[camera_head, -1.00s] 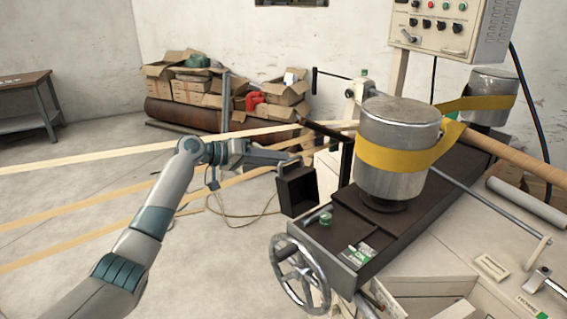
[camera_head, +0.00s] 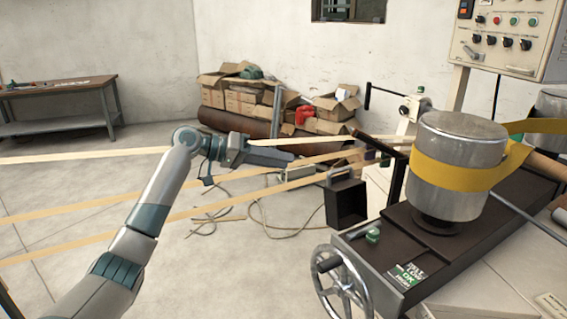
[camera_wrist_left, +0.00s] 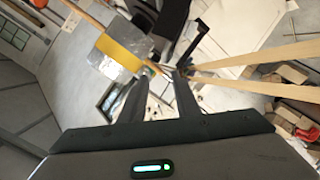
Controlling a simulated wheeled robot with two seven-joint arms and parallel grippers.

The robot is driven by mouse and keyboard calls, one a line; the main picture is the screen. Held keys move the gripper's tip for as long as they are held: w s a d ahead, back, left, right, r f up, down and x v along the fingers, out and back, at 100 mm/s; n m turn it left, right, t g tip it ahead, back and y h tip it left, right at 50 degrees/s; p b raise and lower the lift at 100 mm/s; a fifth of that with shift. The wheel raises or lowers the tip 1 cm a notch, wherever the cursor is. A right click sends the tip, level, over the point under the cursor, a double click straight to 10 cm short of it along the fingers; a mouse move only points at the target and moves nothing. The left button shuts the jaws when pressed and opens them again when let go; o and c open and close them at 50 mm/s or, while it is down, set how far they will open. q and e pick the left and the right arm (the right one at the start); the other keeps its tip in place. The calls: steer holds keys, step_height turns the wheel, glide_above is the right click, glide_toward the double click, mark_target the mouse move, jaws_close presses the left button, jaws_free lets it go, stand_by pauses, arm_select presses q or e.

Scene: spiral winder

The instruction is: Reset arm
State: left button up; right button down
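My left arm (camera_head: 140,235) comes in from the lower left of the head view. Its gripper (camera_head: 285,160) points right, in front of the cardboard boxes and left of the winding machine. In the left wrist view the two dark fingers (camera_wrist_left: 160,76) stand apart with a gap between them, and nothing is seen held there. The right arm and gripper do not show in either view.
The winding machine (camera_head: 490,232) with its metal drum (camera_head: 462,135), yellow band (camera_head: 440,173) and handwheel (camera_head: 343,284) stands at the right. A workbench (camera_head: 60,90) stands at the far left.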

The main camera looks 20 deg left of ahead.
arm_select(q)
steer(key=shift+f, duration=0.15)
step_height(320, 180, down, 35)
steer(key=n+t+y, duration=0.1)
steer(key=n+y, duration=0.3)
steer(key=y, duration=0.2)
steer(key=s+d+f+y, duration=0.1)
steer(key=s+f, duration=0.2)
steer(key=f, duration=0.4)
steer(key=s+f+y, duration=0.1)
steer(key=s+f, duration=0.2)
steer(key=f, duration=0.4)
steer(key=s+d+f+y, duration=0.2)
steer(key=s+f, duration=0.8)
steer(key=f, duration=0.2)
steer(key=s+d+f+m, duration=0.1)
steer(key=s+d+f, duration=0.2)
steer(key=s, duration=0.7)
steer(key=s+d+f+m+g, duration=0.1)
steer(key=s+d+f+m, duration=0.1)
steer(key=s+d+f, duration=0.2)
steer(key=s+d+f+m, duration=0.2)
steer(key=s+f, duration=0.6)
steer(key=s, duration=0.9)
steer(key=shift+d+f+g, duration=0.15)
steer(key=shift+d+g, duration=0.15)
steer(key=shift+d, duration=0.8)
steer(key=shift+w, duration=0.1)
